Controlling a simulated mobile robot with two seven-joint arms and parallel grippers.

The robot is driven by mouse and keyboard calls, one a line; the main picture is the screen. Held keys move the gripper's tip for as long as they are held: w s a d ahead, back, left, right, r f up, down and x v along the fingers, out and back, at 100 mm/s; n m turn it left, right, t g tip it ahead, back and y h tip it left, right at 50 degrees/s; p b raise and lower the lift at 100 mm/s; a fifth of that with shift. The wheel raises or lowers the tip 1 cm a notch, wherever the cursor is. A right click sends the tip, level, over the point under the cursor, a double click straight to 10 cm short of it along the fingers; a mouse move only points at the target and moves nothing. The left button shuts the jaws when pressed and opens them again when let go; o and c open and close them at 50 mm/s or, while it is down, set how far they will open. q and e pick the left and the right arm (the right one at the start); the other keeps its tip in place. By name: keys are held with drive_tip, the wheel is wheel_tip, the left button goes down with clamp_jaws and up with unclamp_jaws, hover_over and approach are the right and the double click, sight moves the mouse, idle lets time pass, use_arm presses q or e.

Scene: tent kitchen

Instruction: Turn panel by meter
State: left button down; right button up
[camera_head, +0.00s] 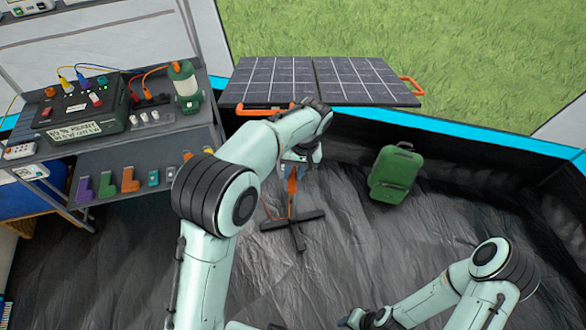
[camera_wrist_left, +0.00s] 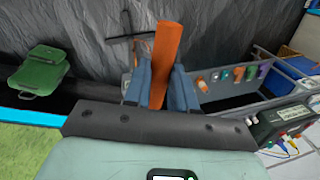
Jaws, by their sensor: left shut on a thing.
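The solar panel (camera_head: 270,82) has two dark gridded halves and orange handles (camera_head: 411,86) at its sides. Below it, an orange upright grip (camera_head: 292,184) rises above a black cross-shaped base (camera_head: 297,228). My left gripper (camera_head: 297,160) is shut on this grip, which shows between its blue fingers in the left wrist view (camera_wrist_left: 164,55). My arm hides how the grip joins the panel. The dark green power box (camera_head: 80,112) at left bears a white readout (camera_head: 73,131), too small to read surely. My right gripper (camera_head: 365,318) is at the bottom edge, its fingers unclear.
A grey shelf (camera_head: 150,155) at left holds a green lantern (camera_head: 185,82), cables and several coloured small items. A green backpack (camera_head: 395,172) stands on the dark tent floor to the right. The floor between the base and backpack is clear. A blue-edged tent wall runs behind.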

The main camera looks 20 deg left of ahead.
idle(0.3)
use_arm(q)
drive_tip(key=c, duration=0.9)
unclamp_jaws()
drive_tip(key=shift+c, duration=0.2)
wheel_tip(320, 180, up, 13)
drive_tip(key=d+p, duration=0.2)
drive_tip(key=shift+w+d, duration=0.3)
drive_tip(key=shift+w, duration=0.1)
use_arm(e)
drive_tip(key=w+r, duration=0.3)
drive_tip(key=shift+w+r, duration=0.15)
